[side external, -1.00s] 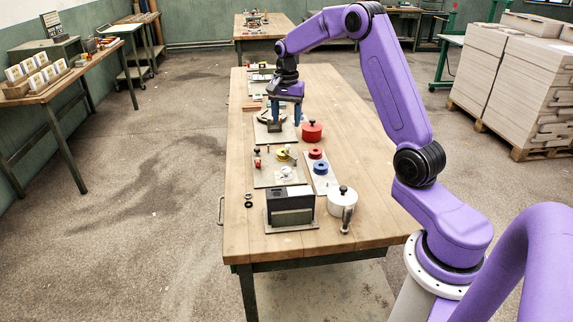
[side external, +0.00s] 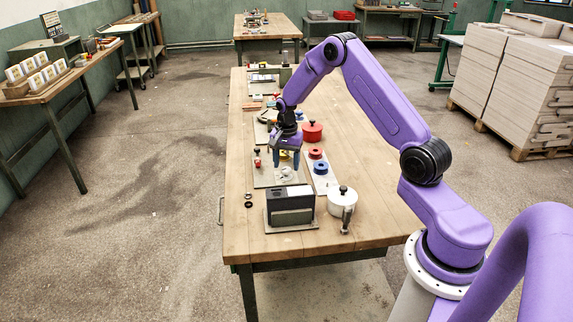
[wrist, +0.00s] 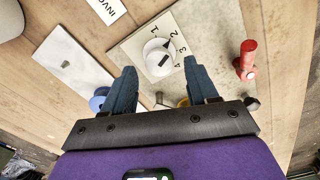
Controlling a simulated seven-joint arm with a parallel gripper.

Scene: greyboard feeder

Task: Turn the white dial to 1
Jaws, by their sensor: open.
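The white dial (wrist: 153,63) sits on a light panel (wrist: 135,48) in the wrist view, with the printed numbers 1 to 4 curving around its upper and right side. A dark mark on the dial points up and right, close to the 2. My gripper (wrist: 159,68) is open and empty, its two blue fingers apart with the dial between and just beyond their tips. In the side external view my gripper (side external: 286,166) hangs over the panel (side external: 264,180), pointing down. The dial is small and partly hidden there, so its setting cannot be read.
A red-handled lever (wrist: 246,60) stands on the panel right of the dial in the wrist view. A blue ring (side external: 320,167) and a red ring (side external: 315,153) are on a neighbouring plate. A black box (side external: 290,198), a white pot (side external: 342,202) and a red pot (side external: 312,132) stand nearby.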

